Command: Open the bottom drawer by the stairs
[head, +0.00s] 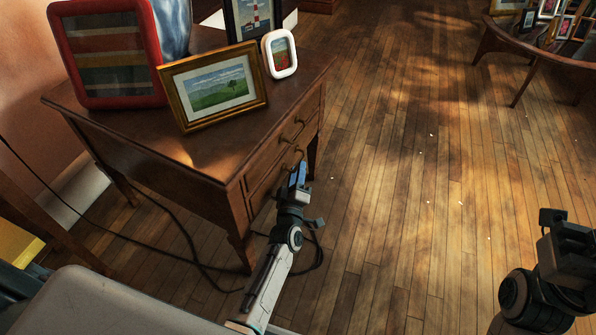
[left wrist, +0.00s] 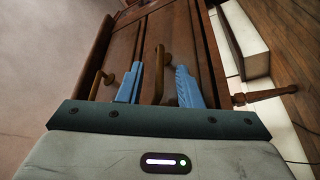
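A dark wooden side table (head: 150,160) with two stacked drawers stands at the left in the head view. My left gripper (head: 298,172) is at the front of its lower drawer (head: 262,187). In the left wrist view the table is turned on its side, with its leg at the right. There the two blue fingers of my left gripper (left wrist: 158,86) are apart, one on each side of the lower drawer's brass handle (left wrist: 160,72). I cannot tell whether they touch it. The upper drawer's handle (left wrist: 98,82) lies left of the fingers. Both drawers look shut. No stairs show.
Picture frames, including a gold one (head: 212,85) and a red one (head: 108,50), stand on the table. My right arm (head: 560,265) is at the lower right, its fingers not visible. A cable (head: 185,245) lies below the table. The wooden floor (head: 400,180) is open to the right.

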